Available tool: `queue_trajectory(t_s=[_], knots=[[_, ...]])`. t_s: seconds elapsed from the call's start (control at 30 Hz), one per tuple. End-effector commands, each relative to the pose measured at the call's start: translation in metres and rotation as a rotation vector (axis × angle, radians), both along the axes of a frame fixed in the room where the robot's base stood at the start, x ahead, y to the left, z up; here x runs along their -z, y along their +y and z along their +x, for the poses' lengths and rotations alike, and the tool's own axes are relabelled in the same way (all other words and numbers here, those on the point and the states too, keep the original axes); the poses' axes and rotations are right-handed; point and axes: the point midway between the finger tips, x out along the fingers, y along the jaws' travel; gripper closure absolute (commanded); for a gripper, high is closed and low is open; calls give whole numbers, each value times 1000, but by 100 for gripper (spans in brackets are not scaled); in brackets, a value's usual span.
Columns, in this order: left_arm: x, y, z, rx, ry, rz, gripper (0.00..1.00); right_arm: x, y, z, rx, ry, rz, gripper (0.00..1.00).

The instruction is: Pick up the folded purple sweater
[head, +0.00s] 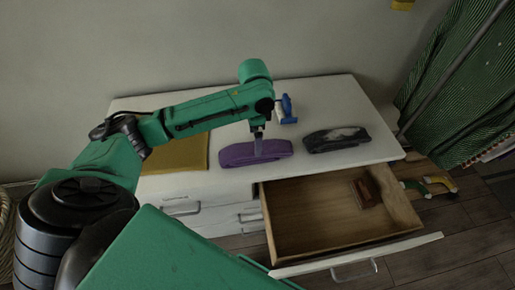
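The folded purple sweater (238,155) lies on the white dresser top, near its front edge at the middle. My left arm reaches in from the left, and its gripper (258,148) points down at the sweater's right half. The fingertips overlap or touch the sweater; whether they are closed on it is too small to tell. The sweater rests flat on the dresser top. My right gripper is not in view.
A folded dark grey item (337,139) lies right of the sweater, a folded yellow cloth (180,157) left. A blue-and-white object (287,108) stands behind. The open wooden drawer (310,215) sticks out below, holding a small brown item (364,194). A green curtain (455,90) hangs right.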

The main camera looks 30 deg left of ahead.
Motion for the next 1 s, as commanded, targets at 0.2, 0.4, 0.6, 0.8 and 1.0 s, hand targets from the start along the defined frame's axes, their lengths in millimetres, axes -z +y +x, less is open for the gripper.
queue_trajectory(t_s=[0.2, 0.4, 0.6, 0.8, 1.0], knots=[[33, 0, 1, -1, 1, -1, 0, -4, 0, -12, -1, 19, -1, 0], [70, 0, 3, -1, 0, 0, 0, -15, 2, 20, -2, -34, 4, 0], [81, 0, 3, 2, -3, 0, 0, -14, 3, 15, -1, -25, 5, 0], [80, 0, 3, 1, -3, 0, 46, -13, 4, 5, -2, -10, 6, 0], [79, 0, 4, 1, -4, 0, 95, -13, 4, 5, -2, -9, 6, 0]])
